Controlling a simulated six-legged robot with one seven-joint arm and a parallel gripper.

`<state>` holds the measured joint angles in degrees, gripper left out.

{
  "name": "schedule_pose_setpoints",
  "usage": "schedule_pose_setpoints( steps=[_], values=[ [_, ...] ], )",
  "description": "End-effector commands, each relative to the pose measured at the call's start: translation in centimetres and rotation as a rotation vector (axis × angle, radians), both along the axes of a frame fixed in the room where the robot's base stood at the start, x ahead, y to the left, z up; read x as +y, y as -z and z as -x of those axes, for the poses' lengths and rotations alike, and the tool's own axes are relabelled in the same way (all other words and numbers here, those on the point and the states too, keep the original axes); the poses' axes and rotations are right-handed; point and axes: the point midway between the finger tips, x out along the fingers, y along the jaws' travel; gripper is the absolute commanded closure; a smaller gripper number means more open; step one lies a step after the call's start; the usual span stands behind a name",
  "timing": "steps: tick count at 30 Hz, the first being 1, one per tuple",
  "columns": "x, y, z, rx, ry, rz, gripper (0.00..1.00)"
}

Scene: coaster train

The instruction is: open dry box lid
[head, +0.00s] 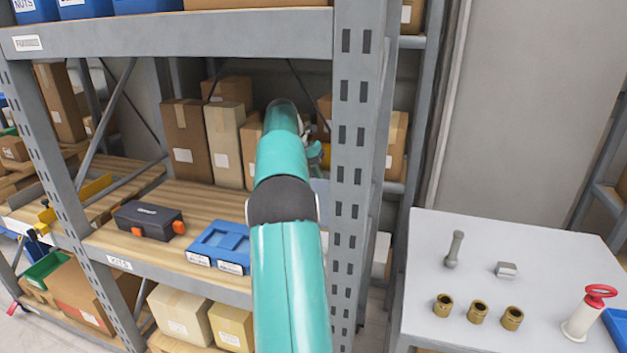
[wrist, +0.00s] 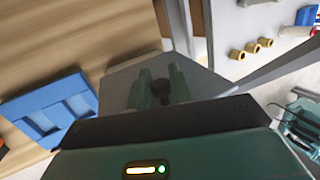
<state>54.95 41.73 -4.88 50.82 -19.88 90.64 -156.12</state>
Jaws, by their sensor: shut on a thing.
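In the wrist view, the dry box lid (wrist: 118,82) appears as a flat grey panel below my gripper, with a dark round knob (wrist: 160,88) on it. My gripper (wrist: 162,76) has its two teal fingers on either side of the knob, shut on it. In the head view, my gripper (head: 314,152) is mostly hidden behind my own arm, deep in the shelf bay. A small pale grey-blue patch beside the arm there looks like the lid (head: 320,187). The box's body is mostly hidden, and I cannot tell whether the lid is raised.
A blue tray (head: 219,247) and a black toolbox (head: 148,220) stand left of my arm on the wooden shelf (head: 180,198). Cartons stand behind. A grey rack post (head: 350,190) rises close on the right. A white table (head: 430,270) with brass pieces (head: 478,312) is beyond.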

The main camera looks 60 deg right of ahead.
Motion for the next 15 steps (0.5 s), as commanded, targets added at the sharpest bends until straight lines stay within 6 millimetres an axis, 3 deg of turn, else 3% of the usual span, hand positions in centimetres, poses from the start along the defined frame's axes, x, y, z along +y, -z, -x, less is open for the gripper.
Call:
schedule_pose_setpoints(
  steps=[7,8,10,15],
  values=[
    [0.00,0.15,0.00,0.001,0.002,-0.004,1.00],
    [-0.01,0.15,0.00,0.001,0.002,-0.004,0.73],
    [-0.05,0.14,0.00,0.001,0.002,-0.004,0.59],
    [-0.16,0.08,-0.01,0.001,0.001,-0.002,0.59]
  ],
)
